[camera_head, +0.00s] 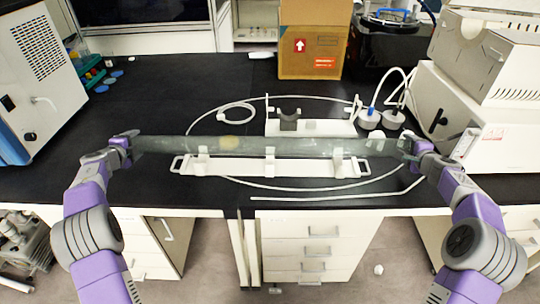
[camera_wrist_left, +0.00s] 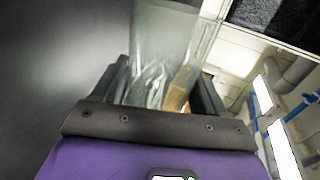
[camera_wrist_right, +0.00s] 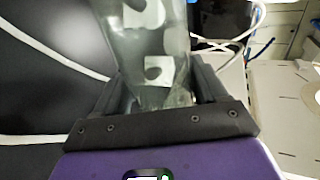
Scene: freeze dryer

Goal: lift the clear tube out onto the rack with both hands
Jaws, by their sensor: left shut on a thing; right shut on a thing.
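The clear tube (camera_head: 300,147) is long and lies level across the head view, with a yellowish patch inside left of its middle. My left gripper (camera_head: 124,148) is shut on its left end, which also shows between the fingers in the left wrist view (camera_wrist_left: 165,60). My right gripper (camera_head: 412,150) is shut on its right end, seen in the right wrist view (camera_wrist_right: 155,70). The white rack (camera_head: 235,170) with upright holders is on the black bench just below the tube in the picture. I cannot tell whether the tube touches the holders.
Behind the tube stands a white stand with a grey cradle (camera_head: 289,122). Thin white hoses (camera_head: 330,200) loop on the bench around the rack. A cardboard box (camera_head: 314,45) stands at the back, with white equipment (camera_head: 470,120) at right. The bench (camera_head: 60,180) at left is mostly clear.

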